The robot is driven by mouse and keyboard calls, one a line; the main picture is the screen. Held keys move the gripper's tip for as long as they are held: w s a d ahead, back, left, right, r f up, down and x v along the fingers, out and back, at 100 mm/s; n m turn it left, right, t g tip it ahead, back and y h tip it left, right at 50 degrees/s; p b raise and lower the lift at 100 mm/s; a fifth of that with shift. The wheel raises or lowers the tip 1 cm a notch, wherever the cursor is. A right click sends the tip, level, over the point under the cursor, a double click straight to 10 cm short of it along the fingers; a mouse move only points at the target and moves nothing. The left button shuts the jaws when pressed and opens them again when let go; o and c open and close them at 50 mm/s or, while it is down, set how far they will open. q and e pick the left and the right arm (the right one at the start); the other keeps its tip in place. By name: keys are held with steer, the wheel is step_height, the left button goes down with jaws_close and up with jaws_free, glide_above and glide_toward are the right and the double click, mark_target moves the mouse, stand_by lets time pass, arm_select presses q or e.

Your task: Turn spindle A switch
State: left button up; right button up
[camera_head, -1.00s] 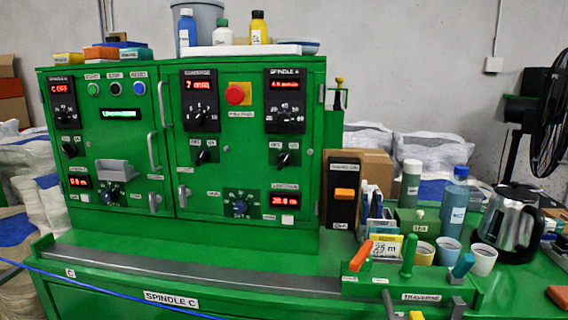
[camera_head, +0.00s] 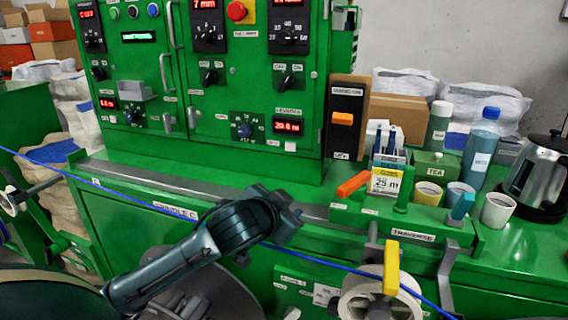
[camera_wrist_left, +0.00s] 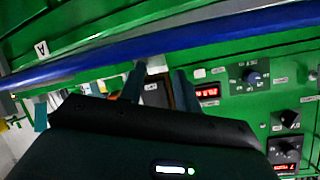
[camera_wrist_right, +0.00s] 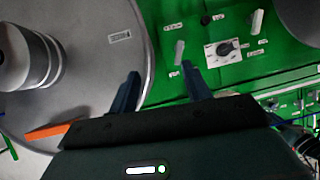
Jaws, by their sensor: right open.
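The spindle A switch (camera_head: 291,80) appears to be the black rotary switch below the right-hand dial panel (camera_head: 289,28) on the green cabinet. The panel's top label is cut off in the head view. My left gripper (camera_head: 292,205) is in front of and below the cabinet, well apart from the switch. In the left wrist view its fingers (camera_wrist_left: 160,80) are apart with nothing between them. That view is upside down; another black switch (camera_wrist_left: 290,118) shows, and the spindle A switch does not. My right gripper (camera_wrist_right: 160,82) is open and empty by a grey reel (camera_wrist_right: 85,60).
A blue cable (camera_head: 335,264) runs across the front and crosses close before my left wrist camera (camera_wrist_left: 150,40). A yellow-tipped guide (camera_head: 391,268), a white pulley (camera_head: 362,295), cups (camera_head: 497,210) and a kettle (camera_head: 540,180) are at the right. A knob (camera_wrist_right: 228,47) shows beyond my right gripper.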

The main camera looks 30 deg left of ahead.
arm_select(q)
steer(key=w+a+r+t+y, duration=0.1)
steer(key=w+a+r+t, duration=0.1)
steer(key=r, duration=0.4)
steer(key=w+a+r+t, duration=0.1)
steer(key=a+r, duration=0.2)
steer(key=r, duration=0.4)
steer(key=t+y, duration=0.2)
glide_toward(285, 82)
steer(key=shift+n, duration=0.4)
steer(key=p+x, duration=0.3)
steer(key=x, duration=0.5)
steer(key=shift+w, duration=0.4)
steer(key=shift+c, duration=0.3)
jaws_close()
